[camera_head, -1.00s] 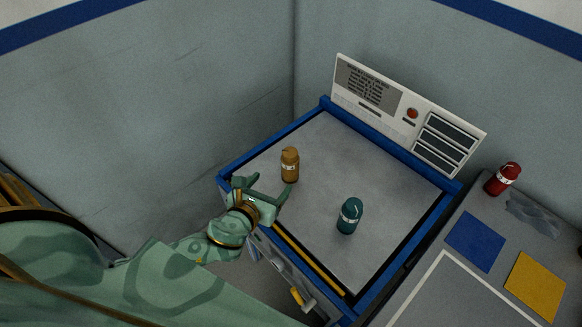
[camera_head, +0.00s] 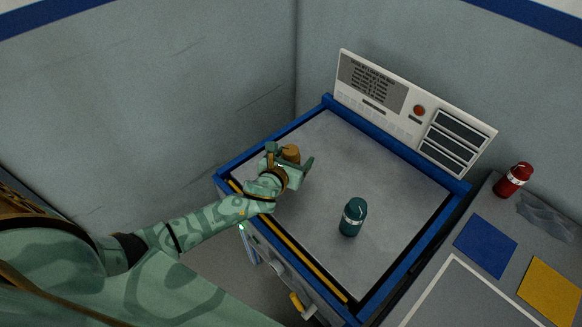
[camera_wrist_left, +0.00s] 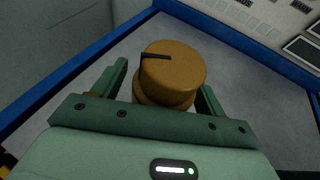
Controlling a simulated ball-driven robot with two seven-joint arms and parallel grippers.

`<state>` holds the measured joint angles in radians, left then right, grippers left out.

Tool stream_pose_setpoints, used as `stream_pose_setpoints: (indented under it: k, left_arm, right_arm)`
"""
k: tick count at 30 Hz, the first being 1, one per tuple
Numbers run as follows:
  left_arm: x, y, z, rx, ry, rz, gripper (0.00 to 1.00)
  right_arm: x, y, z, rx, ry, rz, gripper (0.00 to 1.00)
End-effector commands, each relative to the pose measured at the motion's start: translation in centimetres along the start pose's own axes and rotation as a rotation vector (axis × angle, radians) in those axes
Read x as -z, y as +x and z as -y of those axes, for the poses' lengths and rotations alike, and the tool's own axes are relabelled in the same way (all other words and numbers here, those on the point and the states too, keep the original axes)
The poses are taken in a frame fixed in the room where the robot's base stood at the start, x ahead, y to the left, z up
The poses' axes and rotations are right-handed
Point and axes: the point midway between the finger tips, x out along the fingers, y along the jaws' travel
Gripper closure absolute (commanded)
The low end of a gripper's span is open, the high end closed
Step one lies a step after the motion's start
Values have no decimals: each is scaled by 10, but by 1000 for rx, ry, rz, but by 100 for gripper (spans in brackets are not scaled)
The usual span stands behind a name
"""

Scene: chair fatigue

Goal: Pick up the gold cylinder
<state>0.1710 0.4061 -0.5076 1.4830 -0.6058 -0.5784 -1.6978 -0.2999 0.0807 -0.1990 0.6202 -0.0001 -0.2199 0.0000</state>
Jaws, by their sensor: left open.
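The gold cylinder (camera_head: 291,153) stands upright on the grey top of the blue-edged bench, toward its left side. In the head view my left gripper (camera_head: 290,160) reaches over the bench and hides most of the cylinder's lower part. In the left wrist view the gold cylinder (camera_wrist_left: 172,72) stands between the two green fingers of my left gripper (camera_wrist_left: 165,90). The fingers are open, one on each side of it, with a gap visible at the left finger. My right gripper is in neither view.
A teal cylinder (camera_head: 353,217) stands nearer the middle front of the bench top (camera_head: 385,165). A white panel (camera_head: 412,110) with a red button rises at the back edge. A red cylinder (camera_head: 514,180) stands on the side table at right, near blue (camera_head: 486,246) and yellow (camera_head: 549,287) squares.

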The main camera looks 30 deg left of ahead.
Motion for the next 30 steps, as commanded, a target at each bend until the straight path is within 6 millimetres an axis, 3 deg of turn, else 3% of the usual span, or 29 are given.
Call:
stream_pose_setpoints:
  k: [3, 9, 19, 26, 30]
  left_arm:
    - [-1, -1, 0, 0, 0, 0, 30]
    - [-1, -1, 0, 0, 0, 0, 86]
    - [-5, -2, 0, 0, 0, 3, 86]
    - [-37, -13, 0, 1, 1, 6, 86]
    - [-56, -48, -3, 2, 1, 4, 86]
  right_arm:
    - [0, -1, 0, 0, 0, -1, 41]
    - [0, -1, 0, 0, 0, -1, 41]
    - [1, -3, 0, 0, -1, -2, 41]
    - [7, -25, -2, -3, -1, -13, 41]
    - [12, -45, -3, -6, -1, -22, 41]
